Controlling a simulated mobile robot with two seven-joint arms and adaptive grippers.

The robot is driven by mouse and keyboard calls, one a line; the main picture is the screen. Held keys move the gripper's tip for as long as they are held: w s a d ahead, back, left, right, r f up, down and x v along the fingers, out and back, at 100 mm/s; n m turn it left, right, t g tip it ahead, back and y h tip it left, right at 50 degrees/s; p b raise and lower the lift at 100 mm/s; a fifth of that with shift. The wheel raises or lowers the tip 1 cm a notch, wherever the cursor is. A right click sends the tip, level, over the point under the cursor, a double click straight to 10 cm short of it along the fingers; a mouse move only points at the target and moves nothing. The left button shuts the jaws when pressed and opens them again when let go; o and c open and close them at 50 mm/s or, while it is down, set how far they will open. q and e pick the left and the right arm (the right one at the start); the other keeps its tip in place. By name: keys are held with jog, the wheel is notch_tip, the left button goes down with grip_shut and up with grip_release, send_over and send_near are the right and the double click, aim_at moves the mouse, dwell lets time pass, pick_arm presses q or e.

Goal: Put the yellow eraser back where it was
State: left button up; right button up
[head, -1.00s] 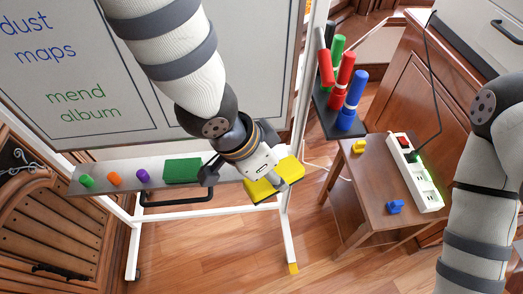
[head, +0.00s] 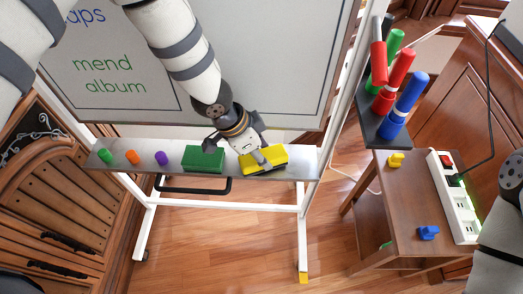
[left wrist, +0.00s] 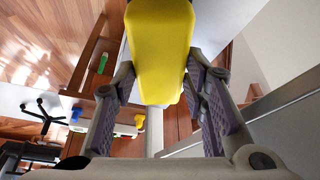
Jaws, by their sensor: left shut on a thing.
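The yellow eraser (head: 277,161) is in my left gripper (head: 256,150) at the right part of the whiteboard's tray (head: 304,161). In the left wrist view the yellow eraser (left wrist: 160,50) lies between the two fingers (left wrist: 160,100), which are shut on it. I cannot tell whether its underside touches the tray. The green eraser (head: 204,159) lies on the tray just left of it, with a small gap. My right gripper is outside the views; only part of that arm shows at the right edge.
Green (head: 105,157), orange (head: 132,157) and purple (head: 161,158) pieces sit on the tray's left part. Right of the board stand a dark holder with markers (head: 400,95) and a small table (head: 405,210) with a power strip (head: 453,200). The tray's right end is bare.

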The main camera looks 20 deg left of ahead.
pick_arm(q)
jog(key=shift+r, duration=0.15)
jog(key=o, duration=0.8)
jog(key=shift+c, duration=0.2)
